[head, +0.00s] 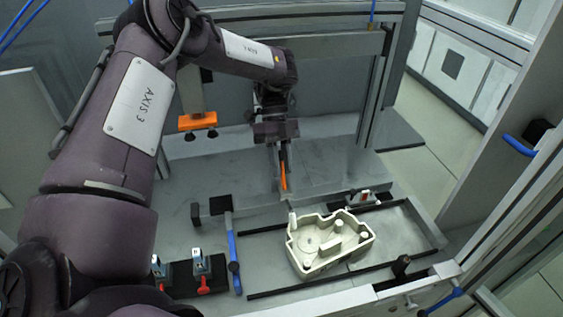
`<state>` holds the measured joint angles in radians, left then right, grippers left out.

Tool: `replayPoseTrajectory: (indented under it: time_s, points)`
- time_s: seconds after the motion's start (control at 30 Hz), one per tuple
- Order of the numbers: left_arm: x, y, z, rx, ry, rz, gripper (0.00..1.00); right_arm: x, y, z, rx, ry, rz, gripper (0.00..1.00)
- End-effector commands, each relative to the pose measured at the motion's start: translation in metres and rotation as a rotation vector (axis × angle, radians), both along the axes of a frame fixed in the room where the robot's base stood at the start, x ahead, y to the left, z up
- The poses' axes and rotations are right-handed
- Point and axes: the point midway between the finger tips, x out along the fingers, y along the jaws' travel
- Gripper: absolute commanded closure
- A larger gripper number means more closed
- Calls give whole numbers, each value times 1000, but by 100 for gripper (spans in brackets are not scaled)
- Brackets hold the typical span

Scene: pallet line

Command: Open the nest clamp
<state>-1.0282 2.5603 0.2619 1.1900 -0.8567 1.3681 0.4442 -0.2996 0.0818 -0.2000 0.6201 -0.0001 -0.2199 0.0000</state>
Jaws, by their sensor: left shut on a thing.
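My left gripper (279,160) hangs down at the middle of the head view, behind the cream part. It is shut on a narrow orange piece (284,178) that looks like a handle. Its lower end is near the grey raised ledge, and I cannot tell what it joins. A cream moulded part (329,243) with an open top and raised posts sits in the nest between two dark rails (320,280). A blue lever (233,262) stands left of the nest. I cannot tell from this view which fitting is the nest clamp. My right gripper is not in view.
Two small fixtures with red tabs (203,266) stand at the front left. An orange block with dark knobs (197,122) hangs at the back left. A black knob (401,264) is at the front right. Metal frame posts (377,90) enclose the station.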

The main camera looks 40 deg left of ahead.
Motion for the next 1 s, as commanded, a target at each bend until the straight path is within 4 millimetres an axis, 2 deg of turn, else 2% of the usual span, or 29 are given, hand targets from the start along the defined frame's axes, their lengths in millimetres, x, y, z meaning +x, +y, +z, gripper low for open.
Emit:
replayPoseTrajectory:
  time_s: [0.2, 0.23, 0.27, 0.77, 1.0]
  points:
    - [-1, 0, -1, 1, 2, 0, 100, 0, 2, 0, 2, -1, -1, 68]
    - [-1, 0, -1, 1, 2, 0, 71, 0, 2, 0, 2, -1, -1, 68]
    - [-1, 0, -1, 1, 2, 0, 68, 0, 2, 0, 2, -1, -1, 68]
    - [0, 0, 0, 4, -3, 0, 68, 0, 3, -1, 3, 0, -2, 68]
    - [-5, -7, 4, 72, -64, -1, 68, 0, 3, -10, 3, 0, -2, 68]
